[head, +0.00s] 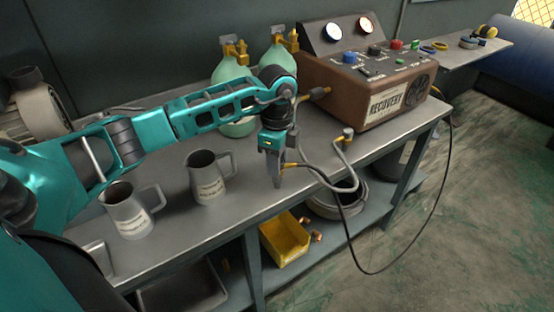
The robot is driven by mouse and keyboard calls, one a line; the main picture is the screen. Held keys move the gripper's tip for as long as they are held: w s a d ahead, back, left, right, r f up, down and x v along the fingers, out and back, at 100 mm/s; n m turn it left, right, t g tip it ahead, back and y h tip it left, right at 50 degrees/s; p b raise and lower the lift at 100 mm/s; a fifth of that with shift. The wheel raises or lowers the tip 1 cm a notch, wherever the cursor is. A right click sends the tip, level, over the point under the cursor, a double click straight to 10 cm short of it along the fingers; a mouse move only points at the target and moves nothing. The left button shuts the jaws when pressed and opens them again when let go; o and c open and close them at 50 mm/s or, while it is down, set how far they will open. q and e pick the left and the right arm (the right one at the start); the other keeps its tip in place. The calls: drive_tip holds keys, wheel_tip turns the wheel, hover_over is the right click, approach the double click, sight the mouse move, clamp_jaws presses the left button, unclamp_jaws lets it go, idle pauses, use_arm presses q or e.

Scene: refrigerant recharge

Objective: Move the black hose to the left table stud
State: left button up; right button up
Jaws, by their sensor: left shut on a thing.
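The black hose (440,190) runs from the right side of the brown recovery machine, hangs in a big loop past the table's front edge and rises to a brass-coloured end fitting (291,165). My left gripper (278,178) points down over the front part of the table and is shut on this hose end, its fingers covering part of it. A brass-topped table stud (347,135) stands right of the gripper, with a grey hose (348,188) leading to it. I cannot make out a left table stud. My right gripper is not in view.
The recovery machine (395,100) stands at the back right, with two green cylinders (230,68) behind my left arm. Two grey mugs (210,180) (128,212) stand on the metal table (180,240) at left. A yellow bin (284,238) sits on the lower shelf.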

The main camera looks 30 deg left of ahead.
use_arm(q)
drive_tip(key=shift+f+b, duration=0.45)
drive_tip(key=shift+f, duration=0.35)
drive_tip(key=o, duration=1.1)
